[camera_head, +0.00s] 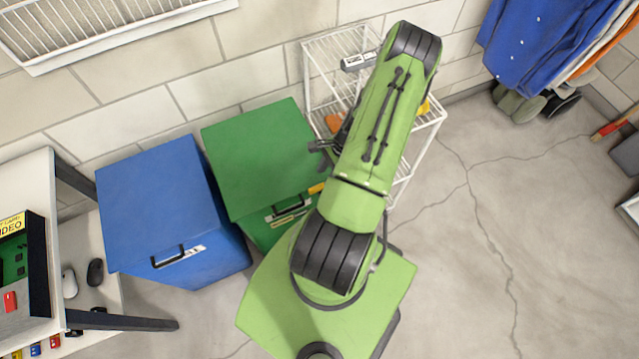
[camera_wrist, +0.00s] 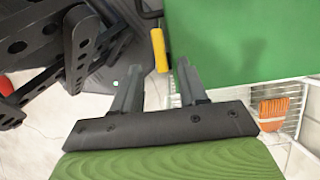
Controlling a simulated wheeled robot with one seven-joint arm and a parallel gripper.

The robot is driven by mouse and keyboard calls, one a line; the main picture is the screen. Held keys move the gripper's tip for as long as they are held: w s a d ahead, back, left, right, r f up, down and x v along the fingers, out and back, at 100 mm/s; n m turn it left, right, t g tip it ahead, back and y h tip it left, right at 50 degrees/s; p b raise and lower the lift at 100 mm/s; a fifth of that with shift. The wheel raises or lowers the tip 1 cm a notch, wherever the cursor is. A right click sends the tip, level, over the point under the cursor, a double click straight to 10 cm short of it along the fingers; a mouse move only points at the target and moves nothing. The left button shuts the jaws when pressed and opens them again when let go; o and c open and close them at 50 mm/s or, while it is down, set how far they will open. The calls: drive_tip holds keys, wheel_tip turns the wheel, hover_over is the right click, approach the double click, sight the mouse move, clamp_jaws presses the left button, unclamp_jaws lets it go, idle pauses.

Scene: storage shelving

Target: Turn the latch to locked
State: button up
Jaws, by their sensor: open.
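The green box (camera_head: 262,155) stands against the wall, with a dark handle and a pale label (camera_head: 290,212) on its front. A yellow-gripped lever (camera_head: 317,188), which looks like the latch, sits at the box's right front edge. In the wrist view this yellow lever (camera_wrist: 160,50) lies beside the green lid (camera_wrist: 235,40), just beyond the gap between my fingertips. My gripper (camera_wrist: 160,70) is open and empty, with both fingers apart. In the head view my gripper (camera_head: 322,152) shows partly beside my arm, over the box's right side. I cannot tell whether it touches the lever.
A blue box (camera_head: 165,205) stands left of the green one. A white wire rack (camera_head: 318,62), holding an orange item (camera_head: 334,122), stands behind my arm. A white desk (camera_head: 35,175) is at far left. Clothes (camera_head: 545,40) hang at upper right. The cracked floor (camera_head: 480,240) at right is clear.

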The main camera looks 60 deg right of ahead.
sight(319, 186)
drive_tip(key=x, duration=0.5)
drive_tip(key=shift+f+b, duration=0.25)
drive_tip(key=shift+b, duration=0.15)
clamp_jaws()
